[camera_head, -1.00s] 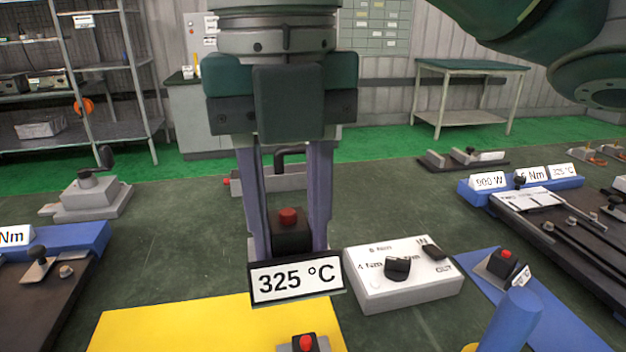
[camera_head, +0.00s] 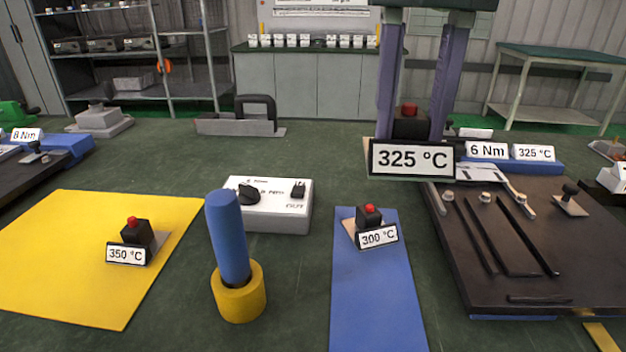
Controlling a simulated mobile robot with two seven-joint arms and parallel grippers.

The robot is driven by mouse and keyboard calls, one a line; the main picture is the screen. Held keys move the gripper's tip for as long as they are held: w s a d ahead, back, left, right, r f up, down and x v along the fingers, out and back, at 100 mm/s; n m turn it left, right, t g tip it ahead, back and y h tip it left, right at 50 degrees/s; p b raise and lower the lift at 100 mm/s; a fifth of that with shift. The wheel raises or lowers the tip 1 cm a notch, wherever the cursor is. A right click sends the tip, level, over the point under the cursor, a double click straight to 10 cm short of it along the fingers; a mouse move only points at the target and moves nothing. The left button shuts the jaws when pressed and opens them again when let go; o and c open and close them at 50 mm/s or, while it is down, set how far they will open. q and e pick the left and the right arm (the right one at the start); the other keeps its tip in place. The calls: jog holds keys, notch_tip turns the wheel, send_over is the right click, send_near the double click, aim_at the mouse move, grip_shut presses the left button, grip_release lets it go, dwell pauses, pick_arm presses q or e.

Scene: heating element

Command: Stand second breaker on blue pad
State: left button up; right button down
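My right gripper (camera_head: 410,125), coming in from the top, is shut on a black breaker with a red button (camera_head: 408,110) and a white "325 °C" plate (camera_head: 411,160). The breaker appears upright and raised, in front of the far right part of the table. The blue pad (camera_head: 378,310) lies lower and to the left of it. A "300 °C" breaker (camera_head: 369,216) stands at the pad's far end; its near part is bare. A "350 °C" breaker (camera_head: 137,234) stands on the yellow pad (camera_head: 60,240). My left gripper is out of view.
A blue post in a yellow ring base (camera_head: 238,300) stands between the pads. A white box with a black knob (camera_head: 283,219) is behind it. A dark plate with rods (camera_head: 570,270) borders the blue pad's right. A grey handled fixture (camera_head: 240,122) stands at the back.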

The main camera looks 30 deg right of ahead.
jog(key=b, duration=0.3)
send_over(376, 303)
notch_tip(376, 303, down, 14)
jog(key=shift+f, duration=2.9)
jog(key=shift+b, duration=0.3)
jog(key=shift+f, duration=0.15)
jog(key=c, duration=0.5)
grip_release()
